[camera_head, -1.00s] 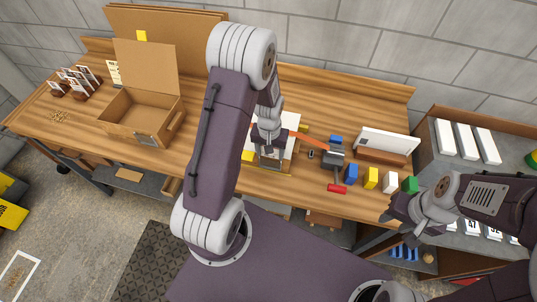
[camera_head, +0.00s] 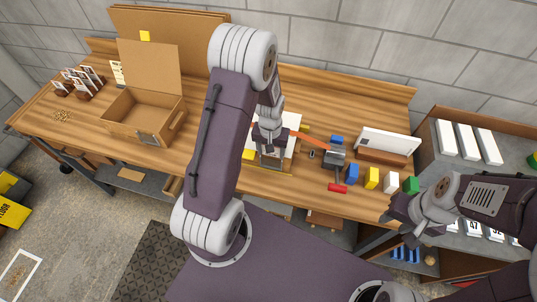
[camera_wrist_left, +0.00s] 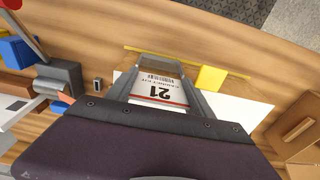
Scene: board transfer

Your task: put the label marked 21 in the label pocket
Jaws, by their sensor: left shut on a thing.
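The label marked 21 (camera_wrist_left: 158,92) is a white card with a red line and a barcode. It sits between the fingers of my left gripper (camera_wrist_left: 162,72), which is shut on it. In the head view my left gripper (camera_head: 272,160) is over a white sheet near the table's front edge, and the label cannot be made out clearly there. A small grey plate (camera_head: 146,138) on the front of the open cardboard box (camera_head: 120,125) looks like the label pocket. It is well left of my left gripper. My right gripper (camera_head: 402,208) is by the table's right end; its fingers are unclear.
A grey vise-like tool (camera_head: 334,158) with a red handle and several coloured blocks stand right of my left gripper. A white panel (camera_head: 388,141) is behind them. Small racks (camera_head: 80,82) stand at the far left. The wood between box and left arm is clear.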

